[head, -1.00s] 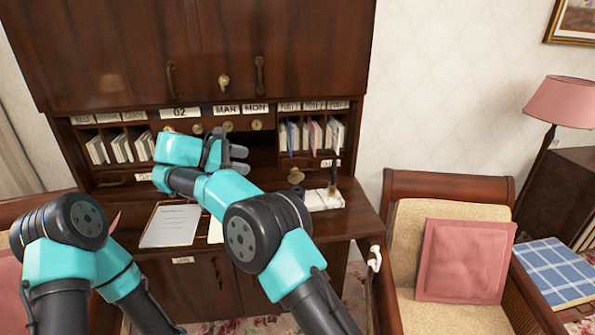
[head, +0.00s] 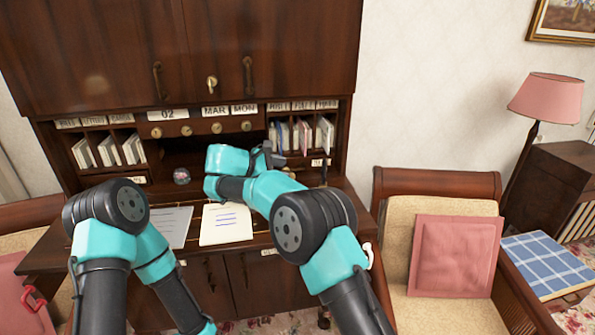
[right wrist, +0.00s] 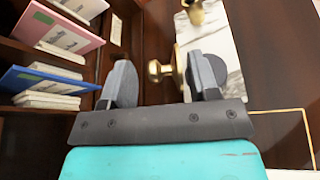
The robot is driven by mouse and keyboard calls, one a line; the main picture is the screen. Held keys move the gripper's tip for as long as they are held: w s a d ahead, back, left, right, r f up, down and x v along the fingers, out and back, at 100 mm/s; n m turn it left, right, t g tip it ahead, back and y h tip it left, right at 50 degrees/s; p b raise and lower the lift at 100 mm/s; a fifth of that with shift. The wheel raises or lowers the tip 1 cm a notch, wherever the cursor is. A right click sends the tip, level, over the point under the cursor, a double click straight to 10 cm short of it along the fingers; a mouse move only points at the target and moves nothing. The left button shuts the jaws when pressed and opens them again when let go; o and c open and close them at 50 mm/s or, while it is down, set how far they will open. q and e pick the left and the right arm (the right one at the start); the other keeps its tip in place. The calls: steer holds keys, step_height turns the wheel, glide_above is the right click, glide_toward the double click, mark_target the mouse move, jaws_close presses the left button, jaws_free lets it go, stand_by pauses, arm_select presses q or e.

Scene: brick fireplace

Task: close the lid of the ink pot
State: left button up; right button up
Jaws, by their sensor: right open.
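My right gripper (head: 277,158) reaches over the right part of the desk, in front of the letter slots. In the right wrist view its two fingers (right wrist: 161,68) are apart, with a brass knob (right wrist: 160,72) showing in the gap beyond them. A dark round piece (right wrist: 212,72), probably the ink pot or its lid, shows behind the right finger, against a white marble stand (right wrist: 224,32). The finger covers part of it, and whether it is touched or its lid is open cannot be told. The arm hides the pot in the head view. My left gripper is out of sight.
Papers (head: 226,224) lie on the desk in front of the arm. A small round glass object (head: 181,175) stands further left. The cabinet with letter slots (head: 302,138) closes off the back. A brass piece (right wrist: 196,12) stands on the marble. An armchair (head: 400,215) is on the right.

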steer(key=shift+x, duration=0.9)
